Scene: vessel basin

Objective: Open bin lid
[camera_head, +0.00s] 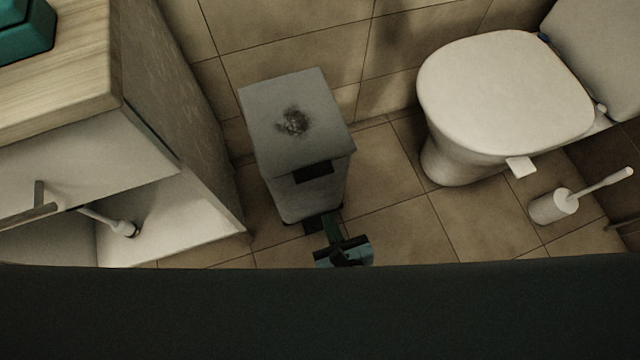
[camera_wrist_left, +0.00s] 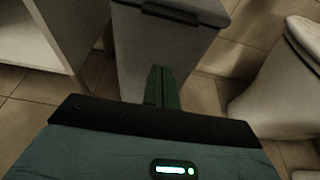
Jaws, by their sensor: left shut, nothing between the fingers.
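The grey bin (camera_head: 297,125) stands on the tiled floor between the cabinet and the toilet in the head view. Its flat lid is down and has a dark stain on top. A dark handle (camera_head: 313,173) sits at the lid's front edge, and it also shows at the top of the left wrist view. My left gripper (camera_head: 331,222) is low in front of the bin, below the handle, near the bin's base. Its fingers (camera_wrist_left: 162,88) are together and empty, pointing at the bin's front face. I cannot tell whether they touch it. My right gripper is not in view.
A cabinet with a wooden top (camera_head: 60,75) and an open lower shelf stands left of the bin. A toilet (camera_head: 500,95) with its lid down stands to the right, with a toilet brush (camera_head: 553,206) beside it. Bare floor lies between bin and toilet.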

